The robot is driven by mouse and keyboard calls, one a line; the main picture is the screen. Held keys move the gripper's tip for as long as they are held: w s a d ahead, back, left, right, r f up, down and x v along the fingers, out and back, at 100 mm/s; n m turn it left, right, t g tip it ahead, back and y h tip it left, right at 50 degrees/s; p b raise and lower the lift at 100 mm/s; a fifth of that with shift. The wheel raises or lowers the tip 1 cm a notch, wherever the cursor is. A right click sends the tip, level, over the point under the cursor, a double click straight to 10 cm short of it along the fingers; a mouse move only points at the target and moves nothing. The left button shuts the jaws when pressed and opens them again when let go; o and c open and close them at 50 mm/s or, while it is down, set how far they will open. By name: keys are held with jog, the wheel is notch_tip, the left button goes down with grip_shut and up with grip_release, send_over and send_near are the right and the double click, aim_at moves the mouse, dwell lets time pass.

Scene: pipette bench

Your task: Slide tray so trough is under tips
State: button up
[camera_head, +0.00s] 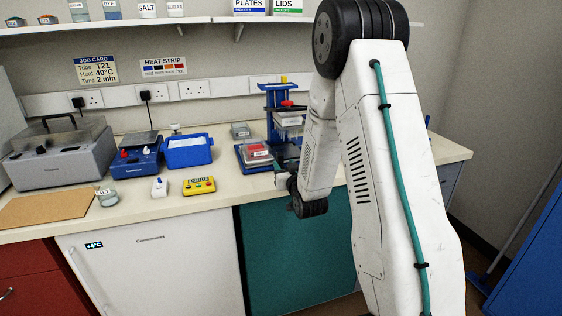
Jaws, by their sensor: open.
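The blue pipetting stand (268,104) stands upright on the bench, left of my arm. A grey-white head (287,119) with a red part on top hangs in it; the tips are too small to make out. The blue tray (243,163) lies low at the stand's front left. A trough (257,149) with a reddish inside sits on the tray, left of and below the head. My gripper (281,178) is small and partly hidden by my wrist, close to the tray's right front. It is open, and I see nothing held in it.
Left of the tray are a blue box (188,155), a yellow timer (199,186) and a small white device (159,187). A grey lidded machine (60,150) stands farther left. The bench's front edge runs just below my gripper. My arm hides the bench to the right.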

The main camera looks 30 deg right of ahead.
aim_at(281, 160)
jog(key=shift+x, duration=2.15)
